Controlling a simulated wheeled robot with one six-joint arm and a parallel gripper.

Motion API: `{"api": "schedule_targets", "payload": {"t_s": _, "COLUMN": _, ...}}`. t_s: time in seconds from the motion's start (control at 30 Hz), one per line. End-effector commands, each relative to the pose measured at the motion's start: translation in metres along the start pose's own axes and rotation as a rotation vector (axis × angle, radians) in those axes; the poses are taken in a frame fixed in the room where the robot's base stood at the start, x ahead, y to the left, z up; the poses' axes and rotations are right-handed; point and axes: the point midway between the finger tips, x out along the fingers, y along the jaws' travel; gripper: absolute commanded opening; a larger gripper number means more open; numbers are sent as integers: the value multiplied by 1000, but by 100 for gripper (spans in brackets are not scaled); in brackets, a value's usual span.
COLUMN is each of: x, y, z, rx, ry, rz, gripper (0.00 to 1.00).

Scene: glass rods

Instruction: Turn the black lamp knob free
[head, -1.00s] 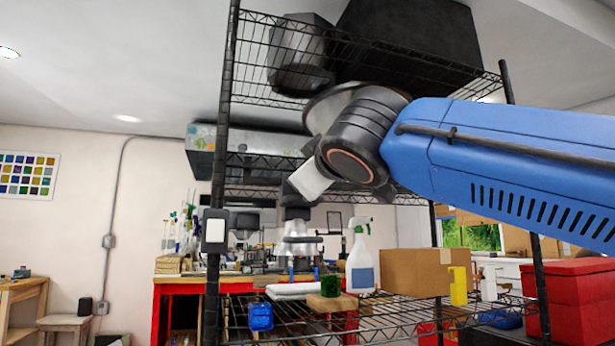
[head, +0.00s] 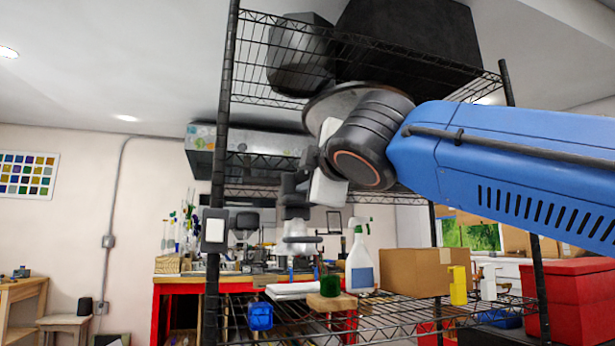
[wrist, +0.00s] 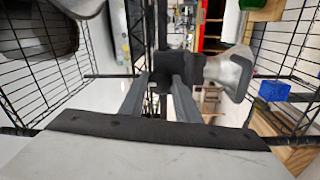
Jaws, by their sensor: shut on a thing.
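The lamp has a silver shade (head: 298,231) and a dark upper body (head: 294,205), in front of the wire shelf. In the wrist view the shade (wrist: 232,72) is to the right of the dark lamp body (wrist: 176,64). My gripper (wrist: 160,84) has its two grey fingers on either side of a small black part at the lamp's left side, the black lamp knob (wrist: 160,77), and is shut on it. The knob is mostly hidden between the fingertips. In the head view my gripper (head: 296,183) is small and dark against the lamp, and the knob cannot be made out.
A wire shelf rack surrounds the lamp, its dark post (head: 216,180) at left. A red box (head: 570,299) stands at right.

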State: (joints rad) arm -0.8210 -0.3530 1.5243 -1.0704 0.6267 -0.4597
Motion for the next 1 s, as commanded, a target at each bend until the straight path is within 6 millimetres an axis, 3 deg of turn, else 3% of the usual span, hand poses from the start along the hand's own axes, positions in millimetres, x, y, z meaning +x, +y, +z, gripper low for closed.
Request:
{"api": "schedule_targets", "payload": {"t_s": 0.43, "x": 0, "y": 0, "z": 0, "rx": -10, "ry": 0, "rz": 0, "gripper": 7}}
{"api": "schedule_targets", "payload": {"t_s": 0.47, "x": 0, "y": 0, "z": 0, "rx": -10, "ry": 0, "rz": 0, "gripper": 32}}
{"api": "schedule_targets", "payload": {"t_s": 0.53, "x": 0, "y": 0, "z": 0, "rx": -10, "ry": 0, "rz": 0, "gripper": 47}}
{"api": "schedule_targets", "payload": {"t_s": 1.0, "x": 0, "y": -2, "z": 0, "rx": -2, "ry": -1, "rz": -3, "gripper": 47}}
